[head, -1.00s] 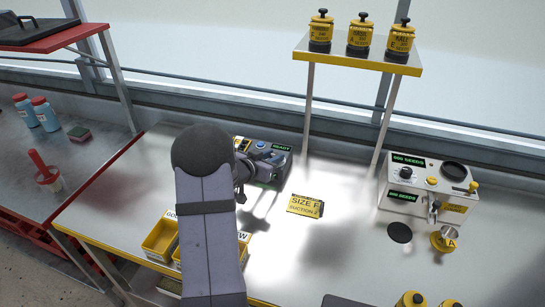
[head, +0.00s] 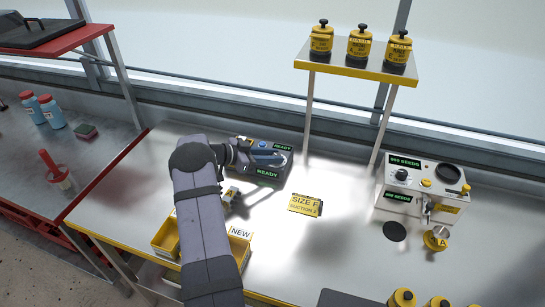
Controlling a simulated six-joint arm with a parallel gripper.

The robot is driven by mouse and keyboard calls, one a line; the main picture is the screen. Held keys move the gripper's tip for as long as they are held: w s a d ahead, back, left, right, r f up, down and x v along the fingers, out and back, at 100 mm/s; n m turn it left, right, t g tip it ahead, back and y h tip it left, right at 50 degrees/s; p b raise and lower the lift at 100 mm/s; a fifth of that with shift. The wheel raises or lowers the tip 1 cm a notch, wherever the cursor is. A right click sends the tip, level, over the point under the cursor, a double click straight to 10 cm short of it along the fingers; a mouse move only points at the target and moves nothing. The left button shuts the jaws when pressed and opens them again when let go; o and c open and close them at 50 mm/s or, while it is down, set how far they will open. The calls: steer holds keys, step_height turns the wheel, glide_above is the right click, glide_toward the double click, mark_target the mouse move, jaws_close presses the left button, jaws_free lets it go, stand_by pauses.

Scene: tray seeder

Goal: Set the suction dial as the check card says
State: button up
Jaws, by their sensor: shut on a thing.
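The yellow check card (head: 306,205) lies on the steel bench right of my arm; it reads SIZE F, with a suction line below that looks like SUCTION 2. The grey seeder unit (head: 268,172) stands behind it to the left, with green READY displays and a blue button on top. My gripper (head: 246,153) is at the left end of this unit, shut on what appears to be the suction dial. The jaws and wrist cover the dial, so its pointer and scale do not show.
Yellow bins (head: 166,236), one labelled NEW, sit beside my forearm. A small yellow piece (head: 230,194) lies in front of the unit. A white seed counter (head: 420,192) stands at the right. Yellow jars (head: 359,46) stand on a raised shelf. The bench around the card is clear.

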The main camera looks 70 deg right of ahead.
steer(key=shift+d+f+m+g+y+b, duration=0.1)
steer(key=shift+f+m+g+y+b, duration=0.05)
steer(key=shift+m+g+y+b, duration=0.75)
steer(key=shift+m+y+b, duration=0.1)
steer(key=shift+m+b, duration=0.15)
steer(key=o, duration=1)
steer(key=shift+r, duration=0.2)
steer(key=shift+o, duration=0.2)
steer(key=shift+w, duration=0.1)
steer(key=b+v, duration=0.2)
steer(key=v, duration=0.3)
steer(key=shift+w, duration=0.25)
steer(key=shift+w+a+r, duration=0.45)
steer(key=shift+w+a, duration=0.15)
